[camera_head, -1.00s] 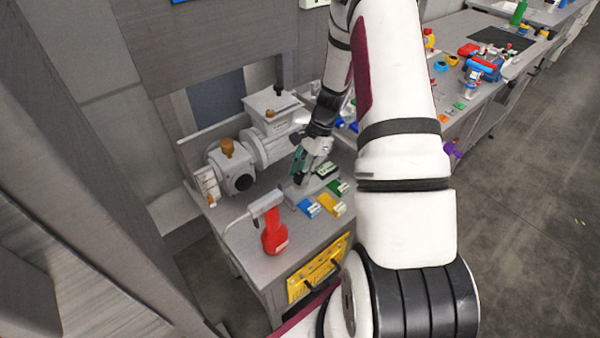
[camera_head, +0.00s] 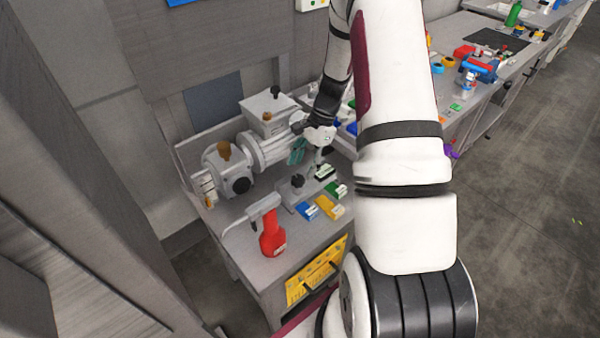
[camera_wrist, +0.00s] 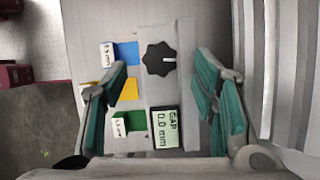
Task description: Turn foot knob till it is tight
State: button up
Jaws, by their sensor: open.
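The foot knob (camera_wrist: 159,59) is a black, lobed star knob with a white mark at its right edge. It sits on a grey plate (camera_wrist: 186,42) and also shows as a small dark knob in the head view (camera_head: 297,181). A display (camera_wrist: 167,129) beside it reads "GAP 0.0 mm". My gripper (camera_wrist: 163,88) is open, with green-padded fingers on either side of the plate in the wrist view. In the head view my gripper (camera_head: 300,152) is above and behind the knob, apart from it, and holds nothing.
Blue (camera_wrist: 126,53), yellow (camera_wrist: 128,90) and green (camera_wrist: 128,122) labelled blocks lie beside the plate. A grey motor and pump unit (camera_head: 262,150) stands behind on the bench. A red oil can (camera_head: 271,238) stands at the front left. A yellow panel (camera_head: 316,270) is on the bench front.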

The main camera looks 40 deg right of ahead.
jog(key=v, duration=0.8)
jog(key=shift+r, duration=0.15)
jog(key=shift+s, duration=0.15)
